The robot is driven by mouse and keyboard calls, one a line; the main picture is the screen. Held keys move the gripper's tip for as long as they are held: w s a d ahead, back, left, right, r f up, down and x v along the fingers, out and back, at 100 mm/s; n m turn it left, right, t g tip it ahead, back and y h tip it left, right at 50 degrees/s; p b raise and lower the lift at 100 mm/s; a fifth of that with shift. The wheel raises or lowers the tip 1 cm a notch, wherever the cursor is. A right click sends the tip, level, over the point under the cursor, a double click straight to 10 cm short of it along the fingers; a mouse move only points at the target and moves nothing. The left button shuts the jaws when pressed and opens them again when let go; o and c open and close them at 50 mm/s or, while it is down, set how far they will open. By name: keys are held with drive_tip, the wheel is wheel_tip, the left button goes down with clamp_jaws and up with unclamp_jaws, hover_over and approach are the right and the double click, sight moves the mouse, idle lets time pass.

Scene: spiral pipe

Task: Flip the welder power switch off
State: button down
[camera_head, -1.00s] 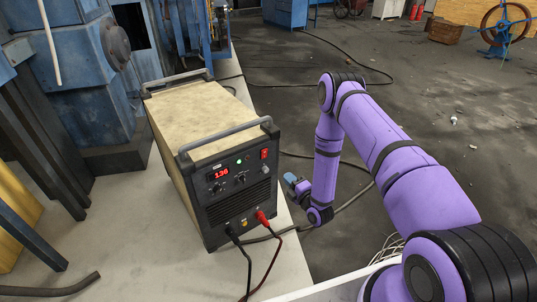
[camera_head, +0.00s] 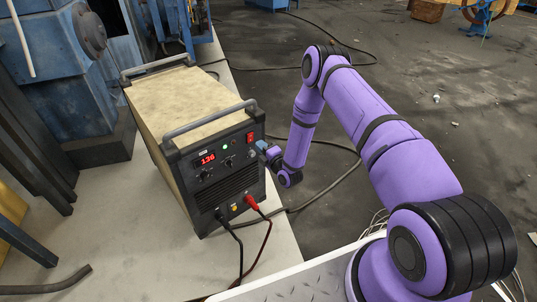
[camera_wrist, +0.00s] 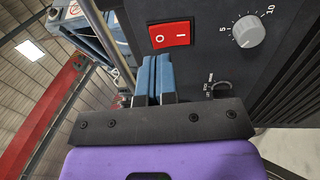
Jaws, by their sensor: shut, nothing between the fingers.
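The welder (camera_head: 205,140) is a box with a tan top and a black front panel, standing on the pale table. Its red power switch (camera_head: 249,138) is at the upper right of the panel. In the wrist view the red rocker switch (camera_wrist: 171,35) shows large, marked O on the left and I on the right. My gripper (camera_head: 264,147) is shut and empty, close to the panel near the switch. In the wrist view its blue fingertips (camera_wrist: 154,62) lie together just below the O end. I cannot tell whether they touch the panel.
A grey knob (camera_wrist: 248,31) sits beside the switch in the wrist view. A red plug (camera_head: 251,202) and cables leave the lower panel. A carrying handle (camera_head: 209,119) crosses the top front edge. Blue machinery (camera_head: 75,80) stands left; open floor lies right.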

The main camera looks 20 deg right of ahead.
sight(251, 136)
drive_tip(key=shift+x, duration=2.25)
drive_tip(key=shift+w+r, duration=0.1)
drive_tip(key=shift+w, duration=0.05)
drive_tip(key=shift+w+a+r+g, duration=0.1)
drive_tip(key=shift+a+g, duration=0.05)
drive_tip(key=shift+g, duration=0.15)
